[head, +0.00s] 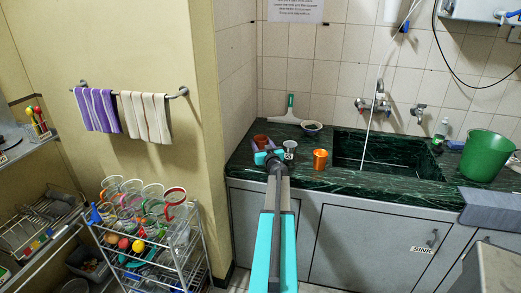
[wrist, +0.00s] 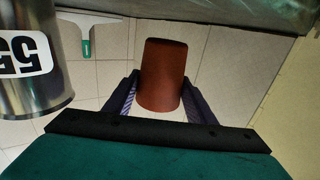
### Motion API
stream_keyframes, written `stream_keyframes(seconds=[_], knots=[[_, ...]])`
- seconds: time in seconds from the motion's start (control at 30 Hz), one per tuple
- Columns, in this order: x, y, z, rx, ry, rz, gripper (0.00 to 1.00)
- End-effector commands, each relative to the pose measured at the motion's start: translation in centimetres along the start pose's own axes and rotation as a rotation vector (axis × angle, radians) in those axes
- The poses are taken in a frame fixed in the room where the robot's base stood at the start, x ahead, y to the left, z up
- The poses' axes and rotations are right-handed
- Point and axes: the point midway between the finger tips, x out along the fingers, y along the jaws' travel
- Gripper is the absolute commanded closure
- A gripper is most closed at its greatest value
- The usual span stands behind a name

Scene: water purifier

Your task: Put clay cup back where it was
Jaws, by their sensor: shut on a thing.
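The clay cup (head: 261,140) is small and reddish-brown, at the left end of the green marble counter in the head view. My gripper (head: 263,155) reaches it from the front and is shut on it. In the wrist view, the clay cup (wrist: 163,70) sits between the two dark fingers of my gripper (wrist: 161,98), one on each side. I cannot tell whether the cup's base touches the counter.
A steel cup (head: 290,148) with a number label stands just right of my gripper; the steel cup (wrist: 32,60) is close in the wrist view. The sink (head: 385,155) lies right.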

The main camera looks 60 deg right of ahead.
Motion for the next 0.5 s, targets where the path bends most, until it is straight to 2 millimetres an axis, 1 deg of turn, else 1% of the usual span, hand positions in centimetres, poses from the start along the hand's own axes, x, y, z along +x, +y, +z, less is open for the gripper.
stream_keyframes(seconds=[0.13, 0.2, 0.3, 0.4, 0.5], knots=[[1.1, 0.0, 0.1, 0.000, 0.000, -0.001, 0.77], [0.8, 0.0, 1.4, 0.003, -0.002, 0.000, 0.77], [0.8, 0.1, 2.6, 0.002, -0.002, 0.001, 0.77], [0.7, 0.1, 3.4, 0.002, -0.001, 0.001, 0.77], [0.7, 0.0, 3.6, 0.000, 0.000, 0.001, 0.77]])
